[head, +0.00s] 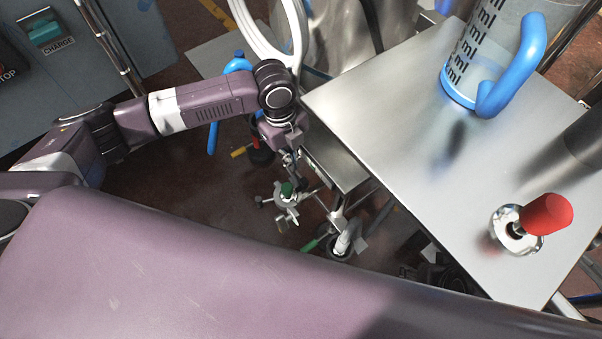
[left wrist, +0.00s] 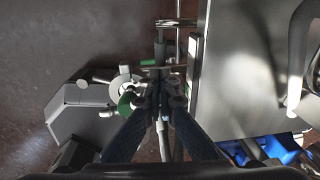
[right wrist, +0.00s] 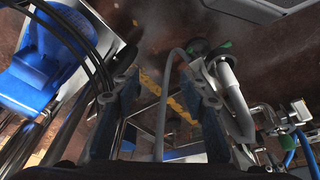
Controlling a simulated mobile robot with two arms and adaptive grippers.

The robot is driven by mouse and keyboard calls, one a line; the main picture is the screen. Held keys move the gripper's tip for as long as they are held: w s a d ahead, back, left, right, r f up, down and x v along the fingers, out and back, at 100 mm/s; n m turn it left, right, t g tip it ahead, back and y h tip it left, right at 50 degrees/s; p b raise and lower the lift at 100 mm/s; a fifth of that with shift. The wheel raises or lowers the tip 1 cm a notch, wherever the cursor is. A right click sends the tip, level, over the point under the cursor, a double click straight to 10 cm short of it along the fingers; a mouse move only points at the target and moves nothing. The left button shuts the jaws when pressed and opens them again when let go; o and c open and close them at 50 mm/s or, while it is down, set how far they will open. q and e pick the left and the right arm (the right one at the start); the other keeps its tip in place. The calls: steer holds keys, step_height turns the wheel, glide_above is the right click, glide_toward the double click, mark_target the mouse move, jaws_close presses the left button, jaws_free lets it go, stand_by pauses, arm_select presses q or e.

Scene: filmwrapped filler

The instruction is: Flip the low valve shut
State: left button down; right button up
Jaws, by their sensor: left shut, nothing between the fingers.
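A small metal valve fitting with a green part (head: 287,188) sits low beside the steel table. A second green handle (head: 312,244) shows lower, by a grey hose elbow (head: 345,240). I cannot tell which is the low valve. My left gripper (head: 296,178) reaches down just above the upper fitting, shut and empty. In the left wrist view its fingertips (left wrist: 160,92) meet over the metalwork, with a green lever (left wrist: 149,62) just beyond and a round green part (left wrist: 126,101) to their left. Contact is unclear. My right gripper (right wrist: 160,84) is open, with a grey hose (right wrist: 165,90) passing behind its gap.
The steel table (head: 375,90) bears a measuring jug with a blue handle (head: 515,65) and a red knob (head: 546,214). A yellow handle (head: 240,152) sits low, left of my left gripper. A grey cabinet (head: 70,70) stands at the upper left. Dark floor (head: 190,185) lies open below my left arm.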

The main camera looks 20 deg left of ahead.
steer(key=shift+s, duration=0.1)
arm_select(q)
steer(key=b, duration=0.2)
glide_above(296, 180)
steer(key=s, duration=0.1)
steer(key=f, duration=0.6)
steer(key=shift+s, duration=0.2)
steer(key=shift+d+f+b, duration=0.1)
steer(key=shift+f+b, duration=0.3)
steer(key=shift+f, duration=0.4)
steer(key=shift+w+d+f, duration=0.1)
steer(key=shift+f, duration=1.05)
arm_select(e)
steer(key=w+a+t, duration=0.2)
steer(key=w+t, duration=0.1)
steer(key=w, duration=0.3)
steer(key=shift+w+r+y, duration=0.2)
steer(key=shift+r+y, duration=0.05)
steer(key=shift+y, duration=0.15)
